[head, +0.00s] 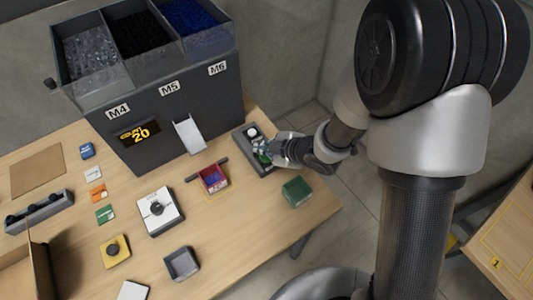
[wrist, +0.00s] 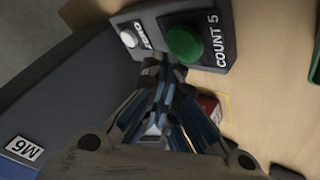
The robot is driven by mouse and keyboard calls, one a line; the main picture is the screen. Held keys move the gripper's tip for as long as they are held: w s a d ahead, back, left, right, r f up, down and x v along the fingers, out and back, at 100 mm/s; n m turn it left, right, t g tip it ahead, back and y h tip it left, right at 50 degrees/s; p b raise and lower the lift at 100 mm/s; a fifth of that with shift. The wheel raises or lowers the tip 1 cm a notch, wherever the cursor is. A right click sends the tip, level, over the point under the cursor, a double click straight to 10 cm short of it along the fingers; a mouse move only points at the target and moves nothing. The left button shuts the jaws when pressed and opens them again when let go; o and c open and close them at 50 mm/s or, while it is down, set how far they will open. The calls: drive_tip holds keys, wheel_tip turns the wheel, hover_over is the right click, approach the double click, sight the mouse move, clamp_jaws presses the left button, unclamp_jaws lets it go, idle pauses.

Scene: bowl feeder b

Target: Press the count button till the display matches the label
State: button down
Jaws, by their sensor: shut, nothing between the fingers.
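The dark button box (head: 247,137) stands at the right of the feeder, and it also shows in the wrist view (wrist: 152,20). It has a white button (head: 251,131) and a green button (wrist: 184,43) beside the words COUNT 5. The display (head: 139,133) on the feeder front reads 20 in yellow. My gripper (head: 272,151) is shut and empty over the green button's end of the box. In the wrist view its fingertips (wrist: 163,66) are just beside the green button; I cannot tell whether they touch the box. I cannot make out a label with a target count.
The feeder (head: 175,105) has bins marked M4, M5 and M6 and a chute (head: 189,135). A red tray (head: 213,180) stands below the chute. A green box (head: 296,191), a white dial unit (head: 160,211) and a grey tray (head: 182,263) stand nearby. Coloured cards lie left.

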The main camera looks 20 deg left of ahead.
sight(265, 157)
drive_tip(key=shift+r+p, duration=2.1)
drive_tip(key=shift+r, duration=0.45)
drive_tip(key=shift+f, duration=0.1)
